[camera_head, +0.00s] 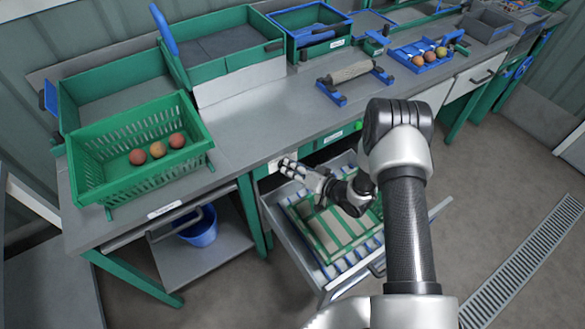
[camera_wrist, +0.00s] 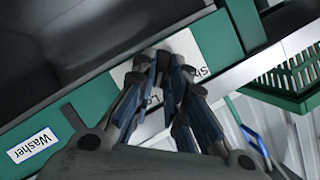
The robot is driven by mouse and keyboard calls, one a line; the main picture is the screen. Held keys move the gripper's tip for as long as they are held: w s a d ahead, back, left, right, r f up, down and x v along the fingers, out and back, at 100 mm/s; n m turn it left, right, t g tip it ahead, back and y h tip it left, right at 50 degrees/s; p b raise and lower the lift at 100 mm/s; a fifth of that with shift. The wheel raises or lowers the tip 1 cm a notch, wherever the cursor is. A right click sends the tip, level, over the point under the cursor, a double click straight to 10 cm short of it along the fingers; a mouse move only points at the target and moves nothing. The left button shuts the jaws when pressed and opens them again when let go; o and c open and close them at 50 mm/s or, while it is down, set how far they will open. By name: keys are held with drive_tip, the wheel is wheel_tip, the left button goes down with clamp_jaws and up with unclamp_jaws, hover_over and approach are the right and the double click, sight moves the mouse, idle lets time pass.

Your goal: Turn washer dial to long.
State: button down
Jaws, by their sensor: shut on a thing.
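My gripper (camera_head: 287,168) is at the green front of the counter, above the pulled-out drawer. In the wrist view its fingertips (camera_wrist: 162,75) are closed together over a white dial plate (camera_wrist: 192,47). The plate carries partly covered black lettering, too hidden to read fully. The dial itself is hidden between the fingers, so I cannot see where it points. A white "Washer" label (camera_wrist: 33,146) is on the green panel left of the fingers in the wrist view.
The open drawer (camera_head: 322,290) holds a green and white striped insert beneath my gripper. A roller on blue supports (camera_head: 335,96) lies on the counter. A blue bucket (camera_head: 200,228) is on the lower shelf.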

drive_tip(key=c, duration=1.6)
unclamp_jaws()
drive_tip(key=shift+w+a, duration=0.15)
drive_tip(key=v, duration=1.2)
